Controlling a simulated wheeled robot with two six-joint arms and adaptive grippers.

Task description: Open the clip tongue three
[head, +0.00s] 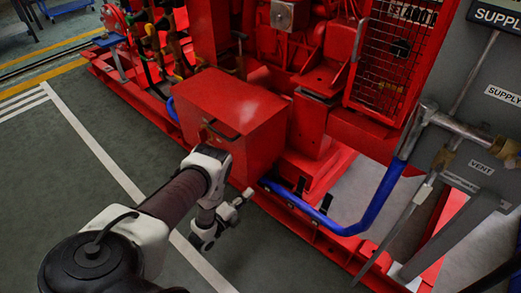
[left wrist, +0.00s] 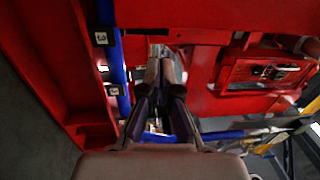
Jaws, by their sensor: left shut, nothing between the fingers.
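A blue hose (head: 345,228) runs along the red base frame and is held by small black clips (head: 299,186). In the left wrist view the hose (left wrist: 107,65) runs down the left side. Two dark clip parts with white labels sit beside it, an upper one (left wrist: 101,38) and a lower one (left wrist: 113,90). The labels look like a turned 3, but are too small to read surely. My left gripper (head: 240,201) is shut and empty, left of the hose; its fingertips (left wrist: 160,70) show right of the labels, apart from them. My right gripper is out of view.
A red box (head: 227,115) stands on the base just beyond my left gripper. A grey panel (head: 480,110) with supply and vent labels and pipes is at the right. The green floor (head: 60,170) at the left is clear.

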